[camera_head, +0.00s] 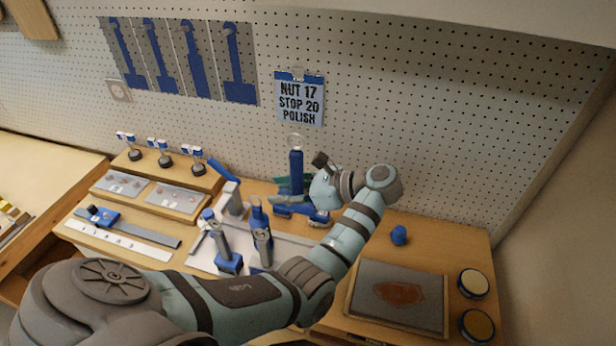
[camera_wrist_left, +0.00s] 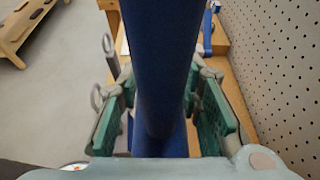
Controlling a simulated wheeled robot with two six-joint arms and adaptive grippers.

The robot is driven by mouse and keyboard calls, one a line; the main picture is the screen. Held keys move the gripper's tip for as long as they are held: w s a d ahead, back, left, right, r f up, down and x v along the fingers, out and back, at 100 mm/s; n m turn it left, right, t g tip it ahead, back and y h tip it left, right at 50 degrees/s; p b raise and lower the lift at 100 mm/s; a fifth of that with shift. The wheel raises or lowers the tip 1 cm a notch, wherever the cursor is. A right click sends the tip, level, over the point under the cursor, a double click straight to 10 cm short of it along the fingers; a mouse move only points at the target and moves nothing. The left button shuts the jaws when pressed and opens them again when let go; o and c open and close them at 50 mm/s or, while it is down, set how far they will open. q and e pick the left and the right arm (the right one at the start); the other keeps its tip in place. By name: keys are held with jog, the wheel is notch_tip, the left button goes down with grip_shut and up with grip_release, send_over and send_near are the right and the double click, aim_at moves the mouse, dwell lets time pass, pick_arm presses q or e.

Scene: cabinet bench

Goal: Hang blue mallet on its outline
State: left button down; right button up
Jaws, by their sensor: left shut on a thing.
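My left gripper (camera_head: 292,187) is shut on the blue handle of the blue mallet (camera_head: 296,162). The mallet stands about upright, with a pale ring at its top end and a wider blue part low down, partly behind my gripper. In the left wrist view the blue handle (camera_wrist_left: 160,60) fills the middle, with the green finger pads of my left gripper (camera_wrist_left: 165,125) on both sides. The blue tool outlines (camera_head: 185,58) are on grey panels on the pegboard, up and left of the mallet. My right gripper is not in view.
Several blue and grey tools stand or lie on a pale mat (camera_head: 203,258) left of my gripper. A sign (camera_head: 300,100) hangs on the pegboard (camera_head: 420,110). A grey tray (camera_head: 400,298), a blue knob (camera_head: 399,235) and two round tins (camera_head: 473,284) sit at the right.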

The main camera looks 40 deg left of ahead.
pick_arm(q)
notch_tip(320, 180, down, 18)
jog(key=b, duration=1.7)
jog(key=shift+w+r, duration=0.1)
jog(key=shift+r, duration=0.1)
notch_tip(320, 180, down, 3)
jog(key=b, duration=0.3)
jog(key=shift+r, duration=0.25)
jog(key=shift+f, duration=0.2)
jog(key=c, duration=1.2)
grip_release()
jog(key=shift+o, duration=0.2)
